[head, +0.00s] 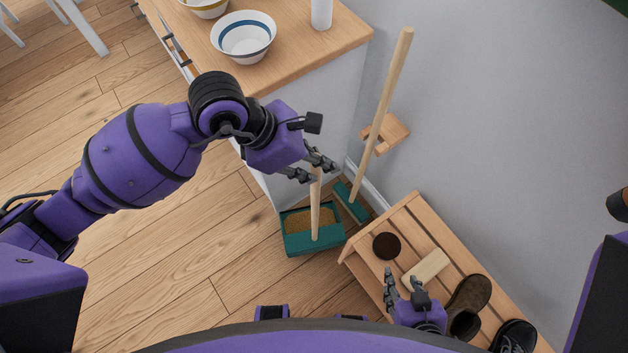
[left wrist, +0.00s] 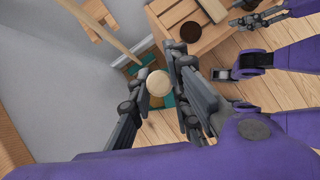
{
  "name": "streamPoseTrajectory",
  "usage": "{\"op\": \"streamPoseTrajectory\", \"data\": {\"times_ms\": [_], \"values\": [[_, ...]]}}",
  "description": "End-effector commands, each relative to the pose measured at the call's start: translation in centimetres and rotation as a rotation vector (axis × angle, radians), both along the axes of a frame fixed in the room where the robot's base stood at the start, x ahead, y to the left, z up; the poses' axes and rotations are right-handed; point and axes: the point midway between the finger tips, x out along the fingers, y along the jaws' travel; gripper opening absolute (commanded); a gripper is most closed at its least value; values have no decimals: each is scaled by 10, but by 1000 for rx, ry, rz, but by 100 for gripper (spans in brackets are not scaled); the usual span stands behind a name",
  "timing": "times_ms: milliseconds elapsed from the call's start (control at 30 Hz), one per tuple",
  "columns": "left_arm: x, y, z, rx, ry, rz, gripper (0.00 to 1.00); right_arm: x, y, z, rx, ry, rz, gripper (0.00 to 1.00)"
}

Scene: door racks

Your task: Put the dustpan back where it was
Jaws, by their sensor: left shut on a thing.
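The dustpan (head: 331,240) is a green pan with an upright pale wooden handle (head: 315,212). Brown material shows in the pan. It is at floor level or just above, between the cabinet's end and the slatted rack; I cannot tell whether it touches the floor. My left gripper (head: 312,171) is shut on the top of the handle. In the left wrist view the handle's round end (left wrist: 158,83) shows between the fingers, with green pan edges behind it. My right gripper (head: 404,289) is empty, fingers apart, over the slatted rack.
A green broom (head: 384,103) leans upright by a wooden wall holder (head: 391,134), close behind the dustpan. The slatted rack (head: 405,212) bears a dark round item (head: 386,246), a pale wooden block (head: 426,267) and shoes (head: 470,297). A cabinet (head: 309,102) with bowls stands left.

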Motion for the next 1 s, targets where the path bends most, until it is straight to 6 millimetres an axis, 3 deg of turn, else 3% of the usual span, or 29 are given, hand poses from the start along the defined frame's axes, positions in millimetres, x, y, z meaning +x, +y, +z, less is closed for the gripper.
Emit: {"op": "streamPoseTrajectory", "data": {"times_ms": [500,800,833,1000], "values": [[0,0,-56,-2,-1,-1,0,-1,1,-2,1,2,-1,40],[0,0,-58,-1,-4,-1,0,0,1,-2,1,1,0,40],[0,0,-60,1,0,-1,18,0,1,-2,1,0,0,40],[0,0,-59,0,-1,-2,36,1,1,-1,0,-1,0,40]]}}
